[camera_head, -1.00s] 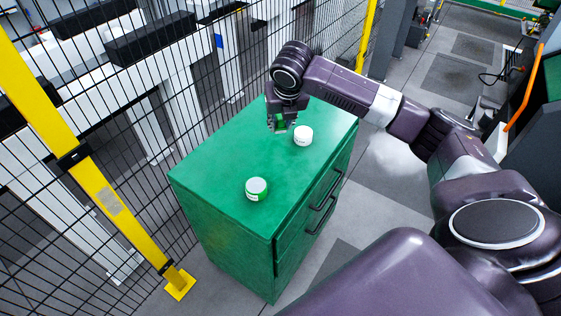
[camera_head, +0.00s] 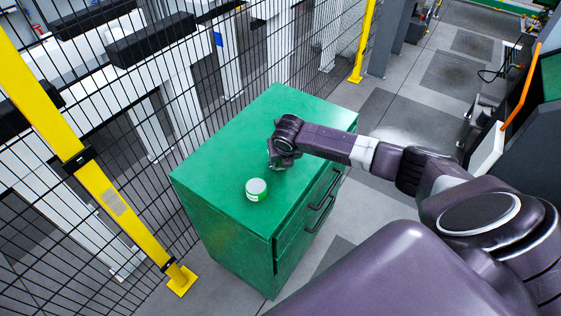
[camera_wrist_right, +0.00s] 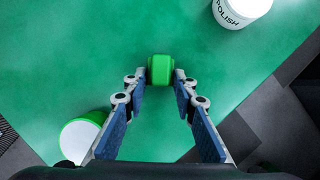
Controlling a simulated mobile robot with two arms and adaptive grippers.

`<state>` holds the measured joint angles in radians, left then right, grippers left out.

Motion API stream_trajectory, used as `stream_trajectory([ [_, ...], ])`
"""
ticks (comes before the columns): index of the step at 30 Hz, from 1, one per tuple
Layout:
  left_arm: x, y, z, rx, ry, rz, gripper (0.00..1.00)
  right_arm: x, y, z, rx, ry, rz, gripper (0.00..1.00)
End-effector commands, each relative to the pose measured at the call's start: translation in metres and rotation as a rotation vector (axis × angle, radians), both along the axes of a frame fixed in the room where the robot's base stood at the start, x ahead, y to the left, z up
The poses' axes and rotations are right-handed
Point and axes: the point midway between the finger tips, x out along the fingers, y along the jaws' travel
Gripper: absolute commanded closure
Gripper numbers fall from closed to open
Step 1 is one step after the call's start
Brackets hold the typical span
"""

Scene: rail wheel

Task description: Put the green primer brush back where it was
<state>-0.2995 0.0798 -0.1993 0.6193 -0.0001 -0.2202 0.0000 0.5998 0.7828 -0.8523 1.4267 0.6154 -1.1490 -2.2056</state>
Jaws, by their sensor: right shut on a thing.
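The green primer brush (camera_wrist_right: 160,69) shows in the right wrist view as a small bright green block between the fingertips. My right gripper (camera_wrist_right: 163,78) is shut on it, over the green cabinet top. In the head view my right gripper (camera_head: 277,164) points down above the cabinet top, just behind the white and green jar (camera_head: 256,189). The brush is hidden there by the hand. I cannot tell whether the brush touches the surface. My left gripper is not in view.
The green cabinet (camera_head: 222,163) has drawer handles on its right side. A white jar marked POLISH (camera_wrist_right: 241,10) stands at the upper right of the wrist view. Black mesh fencing with a yellow post (camera_head: 105,195) is close on the left. The cabinet's far top is clear.

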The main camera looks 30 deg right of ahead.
Motion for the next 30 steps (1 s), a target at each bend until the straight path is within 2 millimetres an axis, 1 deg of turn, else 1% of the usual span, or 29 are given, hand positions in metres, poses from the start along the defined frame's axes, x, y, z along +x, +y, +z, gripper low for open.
stream_trajectory([
  [8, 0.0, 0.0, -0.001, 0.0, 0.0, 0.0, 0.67, 0.0, 0.0, -0.002, -0.001, 0.0, 0.0, 1.0],
  [9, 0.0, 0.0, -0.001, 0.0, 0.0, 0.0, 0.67, 0.0, 0.0, -0.002, -0.001, 0.0, 0.0, 0.7],
  [12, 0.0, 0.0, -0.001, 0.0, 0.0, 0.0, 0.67, 0.0, 0.0, -0.002, 0.0, 0.001, 0.0, 0.59],
  [13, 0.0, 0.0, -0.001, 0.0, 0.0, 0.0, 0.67, 0.0, 0.0, -0.002, 0.0, 0.001, 0.0, 0.57],
  [23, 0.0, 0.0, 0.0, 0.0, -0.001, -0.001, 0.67, 0.0, 0.0, 0.002, 0.0, 0.0, 0.0, 0.57],
  [26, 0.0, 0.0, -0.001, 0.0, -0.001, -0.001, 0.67, -0.003, 0.001, 0.008, 0.0, -0.001, 0.0, 0.57],
  [30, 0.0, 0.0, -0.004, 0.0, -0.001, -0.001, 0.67, -0.009, 0.004, 0.025, -0.001, -0.003, 0.002, 0.57],
])
